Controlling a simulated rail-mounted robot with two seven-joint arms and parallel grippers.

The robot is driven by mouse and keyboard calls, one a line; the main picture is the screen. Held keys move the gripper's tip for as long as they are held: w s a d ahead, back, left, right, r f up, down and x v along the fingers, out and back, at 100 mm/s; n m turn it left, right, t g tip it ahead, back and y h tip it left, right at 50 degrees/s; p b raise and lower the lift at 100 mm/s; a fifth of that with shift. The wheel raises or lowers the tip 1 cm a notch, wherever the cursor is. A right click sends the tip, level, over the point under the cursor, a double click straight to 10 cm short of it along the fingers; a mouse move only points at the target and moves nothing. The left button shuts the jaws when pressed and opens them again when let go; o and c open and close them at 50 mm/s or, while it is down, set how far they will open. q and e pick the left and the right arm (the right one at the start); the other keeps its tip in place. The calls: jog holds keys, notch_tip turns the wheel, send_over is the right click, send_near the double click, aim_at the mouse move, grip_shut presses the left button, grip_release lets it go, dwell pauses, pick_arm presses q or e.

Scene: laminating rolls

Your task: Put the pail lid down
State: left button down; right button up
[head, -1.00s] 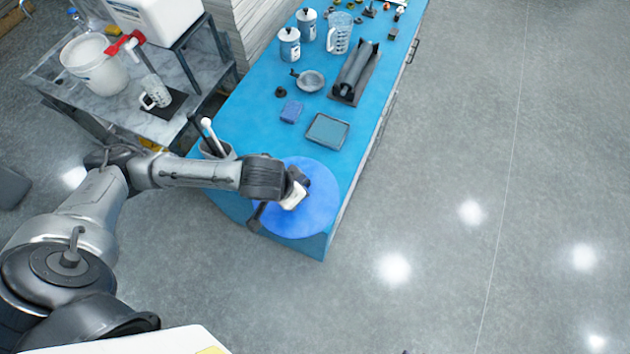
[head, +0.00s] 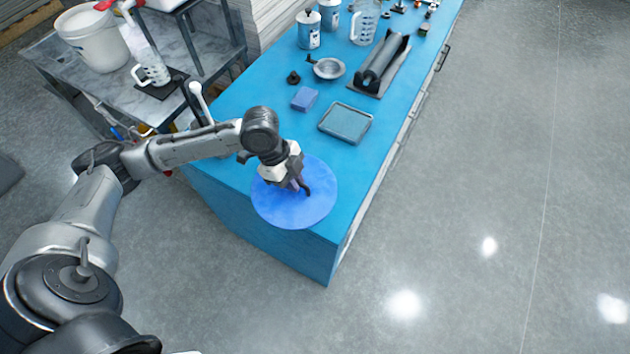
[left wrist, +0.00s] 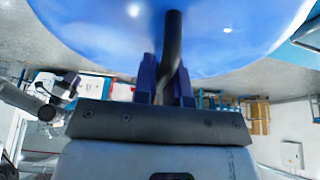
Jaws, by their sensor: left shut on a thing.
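The pail lid (head: 277,207) is a round, flat blue disc over the near end of the blue bench. My left gripper (head: 298,185) is over its middle, pointing down, and is shut on the lid's dark handle. In the left wrist view, the lid (left wrist: 110,35) fills the top, with the dark handle between the fingers of my left gripper (left wrist: 167,80). I cannot tell whether the lid touches the bench or is a little above it. My right gripper is not in view.
On the blue bench (head: 270,105), a shallow tray (head: 346,123), a blue block (head: 304,98) and a small metal pan (head: 328,69) lie beyond the lid. A roller stand (head: 382,66) is farther back. A white pail (head: 90,38) stands on the side table.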

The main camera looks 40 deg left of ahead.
aim_at(315, 160)
pick_arm(q)
jog(key=shift+w+a+f, duration=0.15)
jog(key=shift+w+f, duration=0.15)
jog(key=shift+f, duration=0.1)
jog(key=w+f, duration=0.2)
jog(key=w, duration=0.1)
jog(key=w+a+f+b, duration=0.1)
jog(key=w+f, duration=0.1)
jog(key=w, duration=0.1)
jog(key=w+a+f+b, duration=0.1)
jog(key=w+f, duration=0.1)
jog(key=w, duration=0.1)
jog(key=shift+w+a, duration=0.25)
jog(key=shift+w, duration=0.15)
jog(key=shift+w+a+f, duration=0.15)
jog(key=shift+w+f, duration=0.15)
jog(key=shift+w, duration=0.2)
notch_tip(315, 160, down, 3)
jog(key=shift+f+b, duration=0.2)
jog(key=shift+b, duration=0.15)
jog(key=shift+f, duration=0.3)
jog(key=c, duration=1.2)
grip_release()
